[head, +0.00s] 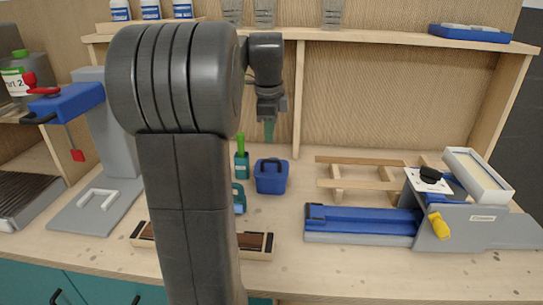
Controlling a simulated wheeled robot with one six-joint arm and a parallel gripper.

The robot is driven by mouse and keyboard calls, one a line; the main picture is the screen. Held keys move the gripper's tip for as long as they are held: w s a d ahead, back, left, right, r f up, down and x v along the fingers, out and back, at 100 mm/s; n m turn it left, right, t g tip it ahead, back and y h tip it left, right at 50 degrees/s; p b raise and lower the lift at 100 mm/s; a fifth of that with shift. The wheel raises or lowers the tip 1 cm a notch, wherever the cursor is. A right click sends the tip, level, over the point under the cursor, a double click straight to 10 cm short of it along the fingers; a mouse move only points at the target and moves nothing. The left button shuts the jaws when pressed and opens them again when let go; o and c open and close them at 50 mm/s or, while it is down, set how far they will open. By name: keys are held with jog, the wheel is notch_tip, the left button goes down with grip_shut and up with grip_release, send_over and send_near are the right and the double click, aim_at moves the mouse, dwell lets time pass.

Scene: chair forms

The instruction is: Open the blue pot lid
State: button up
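A blue pot (271,181) stands on the workbench near the middle. It is a squarish blue container with a dark handle on top. Its lid (270,165) appears to be on it, though the seam is too small to make out. My gripper (269,131) hangs from the arm above and behind the pot in the picture, pointing down, apart from it. Its fingers are small and seen edge-on, so their opening does not show.
A green container (241,165) with a green handle stands left of the pot. A teal mug-like item (239,198) is partly behind my arm. A blue and grey machine (430,220) and a wooden frame (360,172) stand to the right. A shelf (350,37) runs above.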

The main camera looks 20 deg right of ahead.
aim_at(271, 162)
jog(key=f, duration=0.3)
jog(key=w+f, duration=0.1)
jog(key=f, duration=0.5)
jog(key=shift+w+d+b, duration=0.3)
jog(key=shift+d+b, duration=0.1)
grip_shut()
